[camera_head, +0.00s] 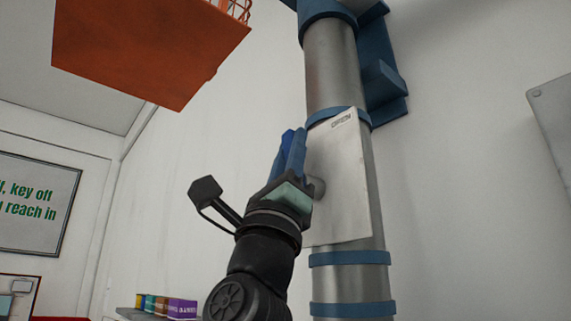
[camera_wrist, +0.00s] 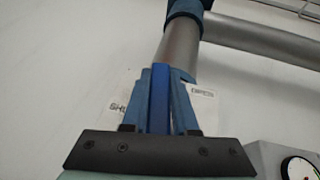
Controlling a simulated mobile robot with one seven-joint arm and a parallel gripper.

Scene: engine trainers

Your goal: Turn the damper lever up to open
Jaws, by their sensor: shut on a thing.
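The blue damper lever (camera_wrist: 160,88) stands between the two fingers of my gripper (camera_wrist: 159,103) in the wrist view. It runs up the picture between a label that starts "SHU" on the left and the "OPEN" label (camera_wrist: 202,93) on the right. In the head view my gripper (camera_head: 290,152) is shut on the lever (camera_head: 287,138), at the left side of the pale damper plate (camera_head: 343,190). The plate's "OPEN" label is at its top right. A round pivot (camera_head: 319,187) shows beside the gripper. The fingers hide much of the lever.
The metal duct (camera_head: 332,70) with blue bands rises behind the plate. A blue bracket (camera_head: 383,85) is at its upper right. An orange platform (camera_head: 150,45) hangs at upper left. A gauge (camera_wrist: 299,168) sits at lower right in the wrist view.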

